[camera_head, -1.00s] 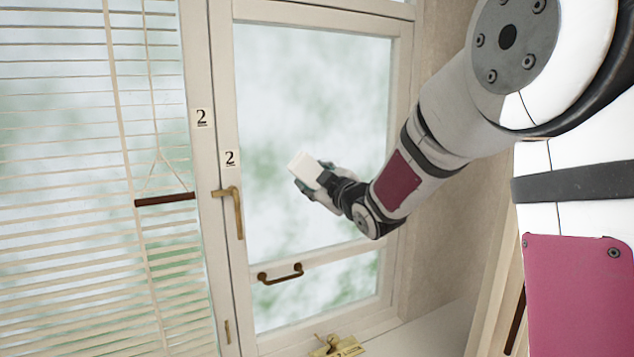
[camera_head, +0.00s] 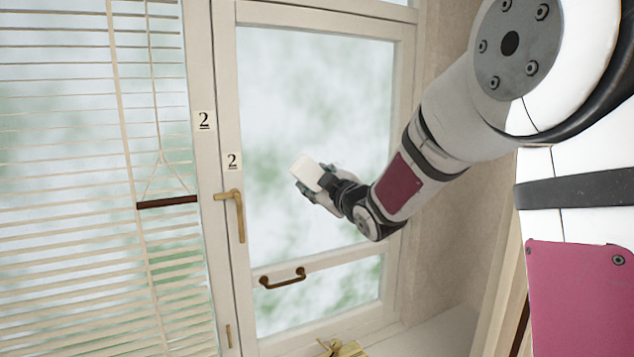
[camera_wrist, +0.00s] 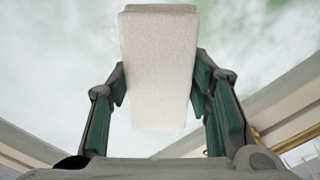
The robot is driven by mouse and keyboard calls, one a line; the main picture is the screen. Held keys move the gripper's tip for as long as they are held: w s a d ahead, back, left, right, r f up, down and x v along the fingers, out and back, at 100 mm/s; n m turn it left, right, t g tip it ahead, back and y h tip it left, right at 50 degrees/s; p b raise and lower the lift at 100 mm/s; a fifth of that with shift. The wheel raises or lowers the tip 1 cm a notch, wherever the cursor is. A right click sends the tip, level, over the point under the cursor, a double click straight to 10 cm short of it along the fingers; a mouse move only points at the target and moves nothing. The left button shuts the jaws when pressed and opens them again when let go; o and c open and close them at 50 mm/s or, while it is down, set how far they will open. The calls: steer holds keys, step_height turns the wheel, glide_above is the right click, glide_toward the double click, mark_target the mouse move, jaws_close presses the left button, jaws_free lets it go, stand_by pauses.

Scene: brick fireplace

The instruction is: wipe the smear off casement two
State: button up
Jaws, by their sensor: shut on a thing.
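Casement two (camera_head: 227,262) has a pale frame with a "2" label (camera_head: 233,161) on its left stile. Its glass (camera_head: 290,85) looks cloudy white and green; I cannot tell a smear from the blurred view behind it. My gripper (camera_head: 314,178) is shut on a white block-like sponge (camera_head: 305,168) in front of the upper pane. In the wrist view the sponge (camera_wrist: 160,70) sits between both fingers, its far end towards the glass. Whether it touches the glass is not clear.
A brass handle (camera_head: 239,215) is on the left stile and a bronze pull bar (camera_head: 282,278) on the lower rail. Slatted blinds (camera_head: 70,240) with a dark cord bar (camera_head: 167,202) hang at left. A brass piece (camera_head: 345,349) is on the sill. A wall (camera_head: 450,220) stands at right.

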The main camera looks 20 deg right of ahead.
steer(key=shift+w+a+b, duration=0.15)
steer(key=shift+w+b, duration=0.2)
steer(key=shift+w, duration=0.35)
steer(key=shift+w+d, duration=0.2)
steer(key=shift+d, duration=1.55)
steer(key=w+d, duration=0.1)
steer(key=d, duration=0.5)
steer(key=shift+w+d, duration=0.35)
steer(key=shift+r, duration=0.1)
steer(key=shift+s+a, duration=0.15)
steer(key=shift+a, duration=0.95)
steer(key=shift+s+a, duration=0.1)
steer(key=shift+a, duration=0.95)
steer(key=shift+c, duration=0.5)
steer(key=shift+s+a+b, duration=0.15)
steer(key=shift+s+a, duration=0.1)
steer(key=shift+a, duration=0.8)
steer(key=shift+s+a+b, duration=0.1)
steer(key=shift+s+a, duration=0.15)
steer(key=shift+a, duration=0.75)
steer(key=shift+s+a+b, duration=0.15)
steer(key=shift+s+a, duration=0.1)
steer(key=shift+a, duration=0.8)
